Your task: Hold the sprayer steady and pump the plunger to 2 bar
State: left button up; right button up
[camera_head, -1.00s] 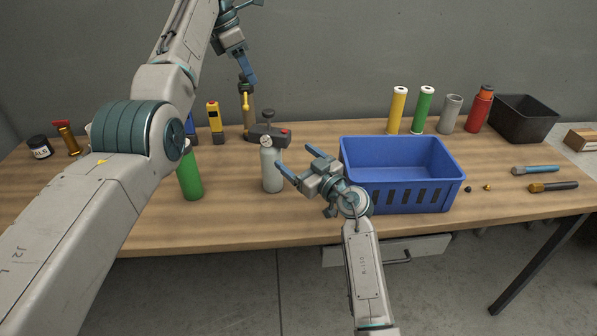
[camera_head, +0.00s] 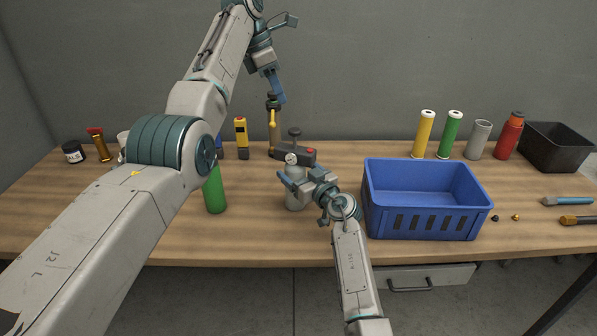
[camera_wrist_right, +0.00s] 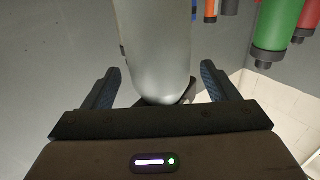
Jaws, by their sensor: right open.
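The sprayer (camera_head: 294,201) is a grey bottle with a dark head, a black plunger knob and a small round gauge, upright on the bench. My right gripper (camera_head: 303,182) is open at the bottle's upper body. In the right wrist view the grey bottle (camera_wrist_right: 155,45) stands between the two open fingers (camera_wrist_right: 160,88), with a gap visible on each side. My left gripper (camera_head: 277,88) points down, behind and left of the sprayer, just above a brass-coloured upright tool (camera_head: 273,125). Whether its fingers are apart or touching the tool is unclear.
A blue crate (camera_head: 425,222) stands close to the right of my right arm. A green bottle (camera_head: 215,190) is left of the sprayer. Yellow and green cylinders (camera_head: 450,135), a red bottle (camera_head: 509,138) and a black bin (camera_head: 556,147) line the back right. The bench front is mostly clear.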

jog(key=shift+w+a, duration=0.1)
jog(key=shift+c, duration=0.4)
jog(key=c, duration=1.3)
pick_arm(q)
grip_shut()
pick_arm(e)
jog(key=shift+o, duration=0.2)
dwell(0.3)
